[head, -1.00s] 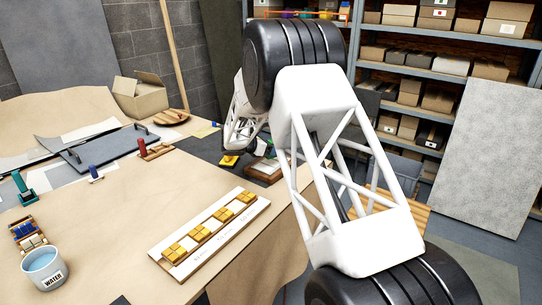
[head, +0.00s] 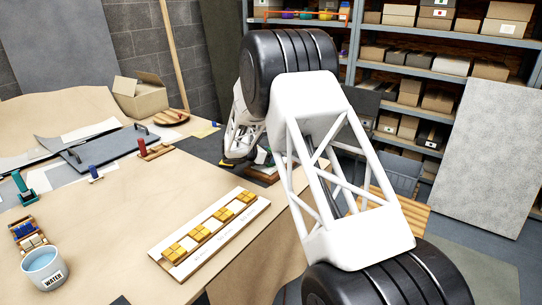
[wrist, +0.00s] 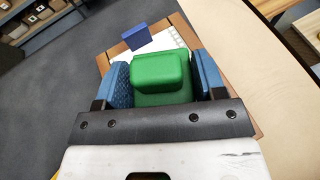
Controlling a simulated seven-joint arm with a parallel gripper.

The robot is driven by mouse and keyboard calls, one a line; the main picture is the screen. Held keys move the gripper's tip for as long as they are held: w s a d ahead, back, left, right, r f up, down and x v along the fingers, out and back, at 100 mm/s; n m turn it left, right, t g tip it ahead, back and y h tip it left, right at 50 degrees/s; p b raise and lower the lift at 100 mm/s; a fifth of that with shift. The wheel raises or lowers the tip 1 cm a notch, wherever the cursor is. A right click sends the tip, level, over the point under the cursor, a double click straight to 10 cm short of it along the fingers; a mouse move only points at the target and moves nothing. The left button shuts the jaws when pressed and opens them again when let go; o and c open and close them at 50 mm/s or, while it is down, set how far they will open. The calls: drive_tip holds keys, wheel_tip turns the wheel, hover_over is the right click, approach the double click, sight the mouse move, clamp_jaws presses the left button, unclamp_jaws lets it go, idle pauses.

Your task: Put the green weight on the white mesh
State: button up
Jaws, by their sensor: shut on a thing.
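The green weight (wrist: 160,72) is a rounded green block. In the wrist view it sits between the blue finger pads of my gripper (wrist: 163,80), which is shut on it. The white mesh (wrist: 173,39) lies in a wooden frame (wrist: 109,54) beyond the weight, partly hidden by it. I cannot tell whether the weight touches the mesh. In the head view my gripper (head: 238,162) is low at the far right side of the table, mostly hidden by my arm, beside a wooden piece (head: 263,176).
A blue block (wrist: 136,37) stands at the frame's far left part. In the head view, a white board with yellow blocks (head: 222,215), a water cup (head: 44,269) and a red-handled tool (head: 146,143) are on the table (head: 130,210). Open floor lies left in the wrist view.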

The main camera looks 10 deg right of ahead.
drive_tip(key=o, duration=1.3)
drive_tip(key=shift+a+r, duration=0.1)
drive_tip(key=shift+r, duration=0.05)
drive_tip(key=v, duration=1.2)
drive_tip(key=shift+r, duration=0.1)
